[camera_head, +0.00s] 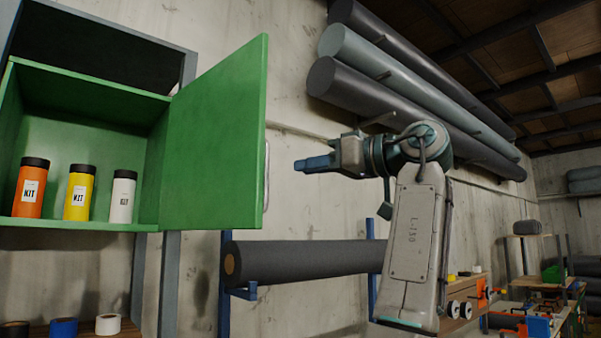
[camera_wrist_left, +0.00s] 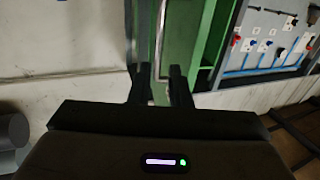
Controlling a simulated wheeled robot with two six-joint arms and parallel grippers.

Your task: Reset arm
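The green cabinet (camera_head: 85,224) stands at the left of the head view with its green door (camera_head: 214,135) swung open. The door's metal handle (camera_head: 266,176) is on its right edge. My left gripper (camera_head: 298,165) is to the right of this handle, pointing left at it, and looks apart from it. In the left wrist view my left gripper (camera_wrist_left: 157,72) has its two dark fingers spread with a gap between them. The handle (camera_wrist_left: 160,38) shows beyond, in line with this gap. Nothing is seen held. My right gripper is not in view.
An orange can (camera_head: 31,189), a yellow can (camera_head: 79,193) and a white can (camera_head: 122,197) stand in the cabinet. A dark roll (camera_head: 305,257) lies on wall brackets below the gripper. Several long rolls (camera_head: 375,95) hang above my arm. Tape rolls (camera_head: 63,327) sit lower left.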

